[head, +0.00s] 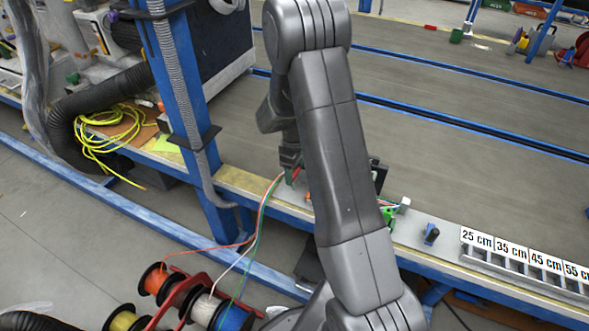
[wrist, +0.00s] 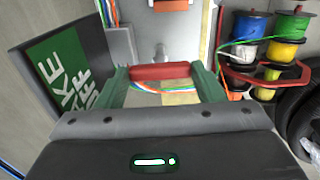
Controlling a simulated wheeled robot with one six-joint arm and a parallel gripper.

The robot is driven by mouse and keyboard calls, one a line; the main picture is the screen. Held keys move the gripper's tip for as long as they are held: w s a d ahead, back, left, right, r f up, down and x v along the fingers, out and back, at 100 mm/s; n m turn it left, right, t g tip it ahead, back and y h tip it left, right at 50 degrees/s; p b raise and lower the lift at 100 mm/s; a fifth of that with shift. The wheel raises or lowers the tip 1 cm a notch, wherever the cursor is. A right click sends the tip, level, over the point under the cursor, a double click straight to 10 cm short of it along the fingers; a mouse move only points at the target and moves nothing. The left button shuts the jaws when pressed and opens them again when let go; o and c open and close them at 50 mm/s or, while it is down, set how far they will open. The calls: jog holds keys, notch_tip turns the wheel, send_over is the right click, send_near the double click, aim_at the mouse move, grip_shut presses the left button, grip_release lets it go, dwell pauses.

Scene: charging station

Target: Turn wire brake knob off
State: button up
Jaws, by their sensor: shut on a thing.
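In the wrist view, a red bar-shaped knob (wrist: 160,71) lies crosswise between the two green fingers of my gripper (wrist: 161,76). The fingers touch its two ends, so my gripper is shut on it. A dark panel with a green sign (wrist: 62,72) stands at the left; the visible letters read "KE" and "FF". In the head view, my gripper (head: 291,175) is low over the bench edge, left of my arm. A little red shows at the fingers, but my arm hides most of the brake device there.
Coloured wires (head: 262,213) run from the wire spools (head: 208,311) up to the bench beside my gripper. A blue post (head: 186,110) stands left of my arm. A length-marked rack (head: 525,267) is at the right. The grey surface behind my arm is largely clear.

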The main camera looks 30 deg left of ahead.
jog(key=shift+w, duration=0.1)
jog(key=o, duration=1)
jog(key=shift+r, duration=0.1)
notch_tip(320, 180, up, 14)
jog(key=shift+f+p, duration=0.15)
jog(key=shift+p, duration=0.85)
jog(key=shift+f, duration=0.1)
notch_tip(320, 180, down, 14)
jog(key=shift+r+b, duration=0.15)
jog(key=shift+b, duration=0.85)
